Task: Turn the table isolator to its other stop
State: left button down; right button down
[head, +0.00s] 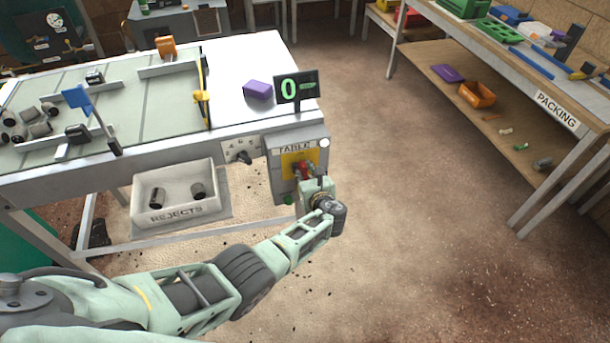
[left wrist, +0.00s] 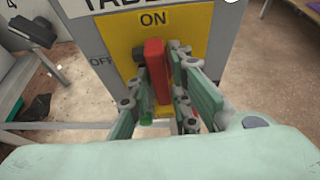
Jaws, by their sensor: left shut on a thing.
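The table isolator is a grey box (head: 283,181) labelled TABLE on the front right end of the table, with a yellow plate (head: 288,157). Its red handle (head: 304,168) is mostly behind my gripper in the head view. In the left wrist view the red handle (left wrist: 154,68) stands about upright, its top just below the ON mark (left wrist: 153,19). The OFF mark (left wrist: 101,62) is to the left. My left gripper (head: 308,178) has its fingers on both sides of the handle and is shut on it. My right gripper is not in view.
A dark knob (head: 243,157) sits left of the isolator. A REJECTS bin (head: 168,214) with dark plugs hangs below. A display sign (head: 296,87) and a purple block (head: 258,90) are above on the table. The floor to the right is clear up to the packing bench (head: 556,110).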

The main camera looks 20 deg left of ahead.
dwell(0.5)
pick_arm(q)
jog(key=c, duration=1.7)
grip_release()
jog(key=shift+s+d, duration=0.1)
jog(key=shift+s+d+r, duration=0.2)
jog(key=shift+s+d, duration=0.15)
jog(key=shift+s, duration=0.1)
jog(key=v, duration=1)
jog(key=shift+s+d+r, duration=0.15)
jog(key=shift+s+d, duration=0.05)
